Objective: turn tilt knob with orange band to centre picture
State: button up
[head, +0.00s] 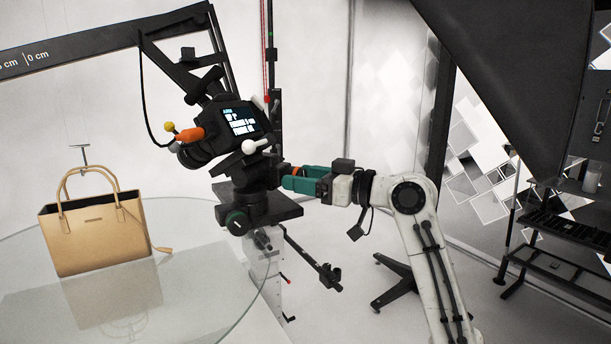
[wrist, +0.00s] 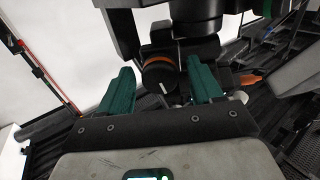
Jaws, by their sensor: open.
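A black camera (head: 232,122) with a lit rear screen sits on a dark tilt mount (head: 250,190). The tilt knob with the orange band (wrist: 158,75) is in the wrist view, a dark round knob with a white mark on its face. My gripper (head: 286,176) has teal fingers and reaches the right side of the mount in the head view. In the wrist view my gripper (wrist: 159,66) is open, one finger on each side of the knob, with gaps visible. In the head view the fingers hide most of the knob.
A tan handbag (head: 97,232) stands on a round glass turntable (head: 205,290) at left. A black arm with a centimetre scale (head: 60,60) hangs above. An orange plug (head: 190,135) sticks out beside the camera. A dark stand (head: 395,280) is on the floor below my arm.

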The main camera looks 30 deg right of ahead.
jog(key=c, duration=1.1)
jog(key=shift+o, duration=0.2)
jog(key=shift+m+p, duration=0.3)
jog(key=shift+m, duration=1)
jog(key=o, duration=1.1)
jog(key=shift+c, duration=0.2)
jog(key=b+v, duration=0.3)
jog(key=v, duration=0.8)
jog(key=shift+b, duration=0.3)
jog(key=shift+a+f, duration=0.1)
